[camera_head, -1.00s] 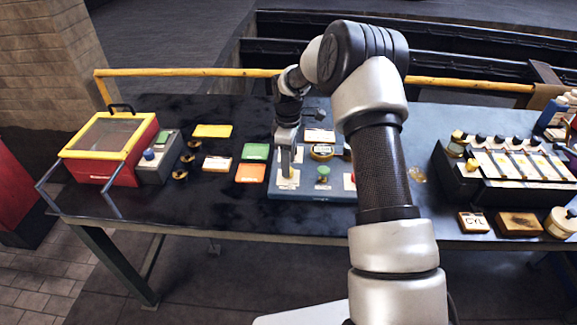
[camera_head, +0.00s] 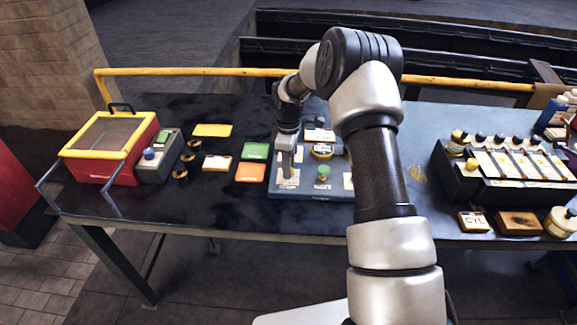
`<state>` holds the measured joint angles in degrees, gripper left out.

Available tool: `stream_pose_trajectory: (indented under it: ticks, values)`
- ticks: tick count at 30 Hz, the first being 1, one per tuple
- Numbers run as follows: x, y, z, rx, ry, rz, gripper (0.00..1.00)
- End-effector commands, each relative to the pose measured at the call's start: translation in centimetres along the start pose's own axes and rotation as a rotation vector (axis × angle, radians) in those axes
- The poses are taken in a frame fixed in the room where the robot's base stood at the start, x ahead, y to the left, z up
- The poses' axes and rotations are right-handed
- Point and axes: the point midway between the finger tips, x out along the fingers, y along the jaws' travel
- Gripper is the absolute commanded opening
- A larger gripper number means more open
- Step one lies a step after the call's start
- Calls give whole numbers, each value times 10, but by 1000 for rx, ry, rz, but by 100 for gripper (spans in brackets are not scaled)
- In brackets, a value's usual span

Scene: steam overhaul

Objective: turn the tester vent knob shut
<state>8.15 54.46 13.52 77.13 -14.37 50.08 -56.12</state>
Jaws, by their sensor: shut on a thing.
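The tester is a blue-grey panel (camera_head: 308,189) near the front edge of the table, with white labels, a round brass-rimmed gauge (camera_head: 322,151) and a green knob (camera_head: 323,171). My gripper (camera_head: 287,175) points down over the left part of the panel, left of the green knob and apart from it. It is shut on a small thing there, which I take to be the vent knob. The fingers hide it almost wholly, so its angle cannot be told. My arm hides the right part of the panel.
Left of the tester lie an orange card (camera_head: 250,172) and a green card (camera_head: 255,151). A red box with a yellow lid frame (camera_head: 104,150) stands far left. A black rack (camera_head: 460,188) with bottles stands right. A yellow rail (camera_head: 190,72) runs behind the table.

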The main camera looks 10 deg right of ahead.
Motion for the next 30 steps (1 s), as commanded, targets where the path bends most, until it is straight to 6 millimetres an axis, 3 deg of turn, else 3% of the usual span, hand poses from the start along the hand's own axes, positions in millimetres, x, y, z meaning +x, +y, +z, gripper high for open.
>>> stream_pose_trajectory:
  ticks: [11, 30]
  values:
    - [1, 0, 0, 195, 0, 1, 4]
    - [1, 0, 0, 799, 0, 1, 4]
